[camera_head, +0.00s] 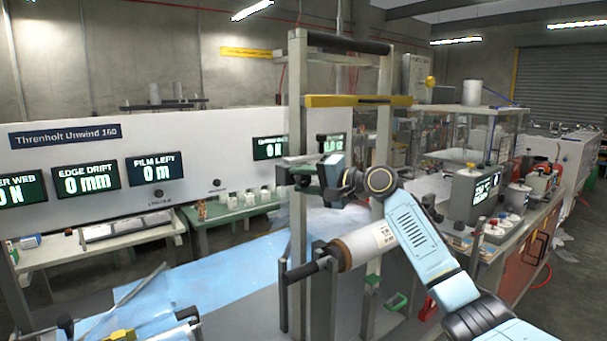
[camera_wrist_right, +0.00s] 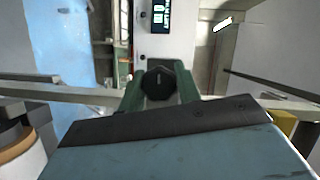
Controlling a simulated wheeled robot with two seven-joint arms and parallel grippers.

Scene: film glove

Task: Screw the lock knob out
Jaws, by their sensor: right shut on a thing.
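The lock knob (camera_wrist_right: 158,82) is round and black; in the right wrist view it sits between the two green fingers of my right gripper (camera_wrist_right: 160,88). The gripper is shut on it. In the head view my right gripper (camera_head: 306,173) reaches left against the upright metal frame (camera_head: 297,100), at a pale crossbar (camera_head: 315,158). The knob is hidden there by the fingers and the frame. Whether the knob's thread is still engaged cannot be seen.
A white film roll (camera_head: 365,245) on a black-ended shaft is below my right arm. A yellow bar (camera_head: 358,101) crosses the frame above the gripper. Blue film (camera_head: 250,262) spreads at left. A cluttered workbench (camera_head: 515,240) stands at right.

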